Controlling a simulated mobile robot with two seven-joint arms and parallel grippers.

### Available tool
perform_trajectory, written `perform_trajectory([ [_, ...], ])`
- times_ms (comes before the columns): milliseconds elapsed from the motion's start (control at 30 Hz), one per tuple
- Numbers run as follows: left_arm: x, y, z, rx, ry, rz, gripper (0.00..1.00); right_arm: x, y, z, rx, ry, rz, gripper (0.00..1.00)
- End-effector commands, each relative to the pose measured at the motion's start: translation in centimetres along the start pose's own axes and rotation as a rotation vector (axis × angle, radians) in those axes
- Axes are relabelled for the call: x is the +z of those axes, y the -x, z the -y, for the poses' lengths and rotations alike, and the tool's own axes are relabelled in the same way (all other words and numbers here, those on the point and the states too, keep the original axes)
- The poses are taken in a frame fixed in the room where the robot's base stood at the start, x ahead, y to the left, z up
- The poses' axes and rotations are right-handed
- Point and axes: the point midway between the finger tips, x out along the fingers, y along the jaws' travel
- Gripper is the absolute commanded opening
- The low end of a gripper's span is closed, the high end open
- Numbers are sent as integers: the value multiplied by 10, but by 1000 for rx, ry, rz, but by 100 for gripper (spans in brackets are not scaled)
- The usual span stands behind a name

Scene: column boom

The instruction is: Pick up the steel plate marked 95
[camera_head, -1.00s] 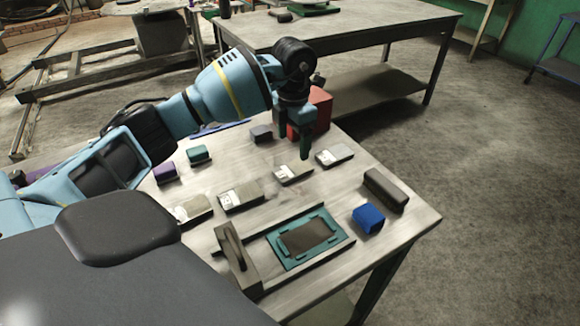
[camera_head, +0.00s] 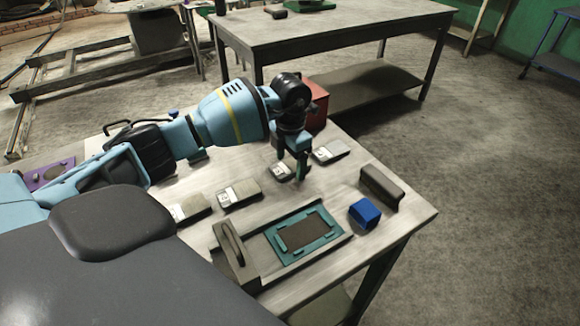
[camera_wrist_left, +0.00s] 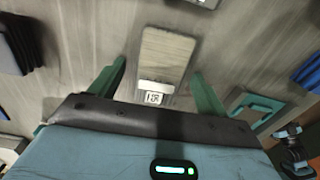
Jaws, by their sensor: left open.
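A steel plate (camera_head: 280,170) with a white label lies on the table among several similar plates. In the left wrist view the same plate (camera_wrist_left: 166,55) lies between the fingers, its label near the gripper; the digits are small and I cannot read them surely as 95. My left gripper (camera_head: 297,167) is open, fingers pointing down over this plate and partly covering it in the head view. In the left wrist view the open fingers (camera_wrist_left: 158,68) stand on either side of it, with nothing gripped. My right gripper is not in view.
Other labelled plates (camera_head: 239,194) and (camera_head: 330,151) lie close by on the table (camera_head: 403,222). A teal fixture (camera_head: 305,236), a blue block (camera_head: 365,213), a dark bar (camera_head: 381,187) and a red box (camera_head: 317,104) stand around. The table's right front corner is clear.

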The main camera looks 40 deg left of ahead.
Motion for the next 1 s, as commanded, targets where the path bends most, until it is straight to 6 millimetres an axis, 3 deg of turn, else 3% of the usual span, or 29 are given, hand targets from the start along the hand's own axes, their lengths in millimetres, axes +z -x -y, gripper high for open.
perform_trajectory([
  [200, 0, 0, 0, 0, 0, 0, 76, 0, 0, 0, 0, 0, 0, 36],
  [733, 0, 0, 0, 0, 0, 0, 7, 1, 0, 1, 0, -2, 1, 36],
  [1000, 1, 3, 0, 1, 0, 4, 6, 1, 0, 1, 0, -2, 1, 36],
])
